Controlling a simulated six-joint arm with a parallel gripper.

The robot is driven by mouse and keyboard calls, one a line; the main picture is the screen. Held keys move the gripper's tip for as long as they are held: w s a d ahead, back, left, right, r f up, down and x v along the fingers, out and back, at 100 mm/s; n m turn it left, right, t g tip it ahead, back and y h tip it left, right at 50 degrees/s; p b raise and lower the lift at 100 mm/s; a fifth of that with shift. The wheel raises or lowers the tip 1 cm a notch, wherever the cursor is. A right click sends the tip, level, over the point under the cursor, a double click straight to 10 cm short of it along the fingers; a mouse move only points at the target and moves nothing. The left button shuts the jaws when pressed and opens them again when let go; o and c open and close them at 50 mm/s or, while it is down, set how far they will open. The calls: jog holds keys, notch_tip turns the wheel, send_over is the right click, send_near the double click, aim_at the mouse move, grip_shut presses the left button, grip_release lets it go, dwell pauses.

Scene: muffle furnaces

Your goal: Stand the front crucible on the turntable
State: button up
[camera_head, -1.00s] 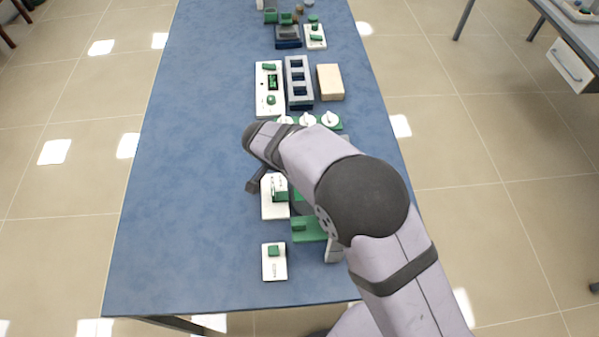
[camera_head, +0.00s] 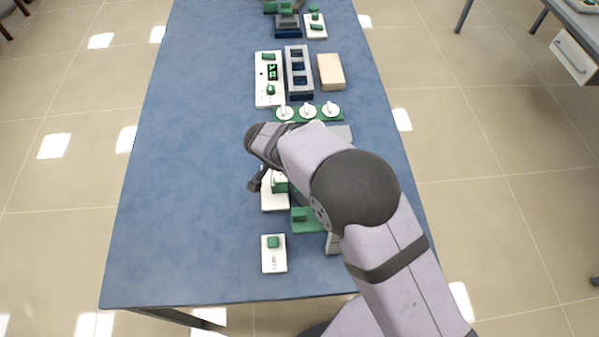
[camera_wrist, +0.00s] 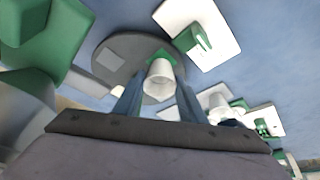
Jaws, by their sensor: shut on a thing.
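My gripper (camera_wrist: 158,96) shows in the wrist view with its two blue-grey fingers shut on a white crucible (camera_wrist: 159,82). The crucible sits between the fingertips with its pale round end toward the camera. Behind it is a dark grey round disc (camera_wrist: 122,49), which looks like the turntable, with a paler square on it. The crucible overlaps the disc's edge in the picture; I cannot tell whether it touches it.
A white device with a green block (camera_wrist: 197,36) is close beside the disc. A large green block (camera_wrist: 45,40) is at the left. In the head view, a green strip (camera_head: 320,118) carries three white round pieces, and the left side of the blue table (camera_head: 180,200) is clear.

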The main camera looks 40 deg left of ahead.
jog(key=shift+f+b, duration=0.55)
jog(key=shift+b, duration=0.1)
jog(key=o, duration=1.5)
jog(key=shift+r, duration=0.15)
notch_tip(320, 180, up, 8)
jog(key=p, duration=0.3)
